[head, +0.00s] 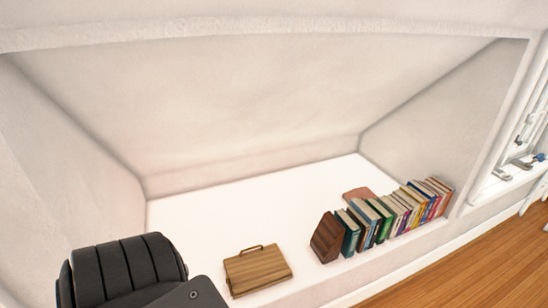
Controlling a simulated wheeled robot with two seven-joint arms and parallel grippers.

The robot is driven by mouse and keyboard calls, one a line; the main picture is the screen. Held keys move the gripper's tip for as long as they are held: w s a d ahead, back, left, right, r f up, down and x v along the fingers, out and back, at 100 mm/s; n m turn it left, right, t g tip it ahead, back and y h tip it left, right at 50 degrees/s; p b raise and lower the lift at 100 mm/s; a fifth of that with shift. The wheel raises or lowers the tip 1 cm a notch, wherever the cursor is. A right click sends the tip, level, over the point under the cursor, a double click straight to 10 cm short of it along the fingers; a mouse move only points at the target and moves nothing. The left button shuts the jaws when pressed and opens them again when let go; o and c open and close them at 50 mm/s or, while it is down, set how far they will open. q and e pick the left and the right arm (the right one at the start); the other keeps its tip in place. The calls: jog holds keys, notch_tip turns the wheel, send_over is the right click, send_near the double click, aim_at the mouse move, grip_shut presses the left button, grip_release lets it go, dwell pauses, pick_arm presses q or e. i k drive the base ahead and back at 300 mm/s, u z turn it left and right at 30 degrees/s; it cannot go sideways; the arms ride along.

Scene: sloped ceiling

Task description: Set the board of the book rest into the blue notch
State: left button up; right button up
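A wooden board-like piece (257,271) lies on the white ledge near its front edge, left of the row of books. It has a thin brown handle-like bar at its back edge. It may be the book rest, but I cannot tell for sure. No blue notch can be made out on it or near it. Neither of my grippers shows in the head view.
A row of upright books (387,217) stands at the right on the white ledge (195,219), with a dark wooden block (326,238) at its left end. A reddish-brown flat thing (359,194) lies behind the books. The sloped ceiling (250,90) hangs low over the ledge.

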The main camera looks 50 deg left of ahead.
aim_at(249, 269)
jog(key=i, duration=1.45)
jog(key=u, duration=1.3)
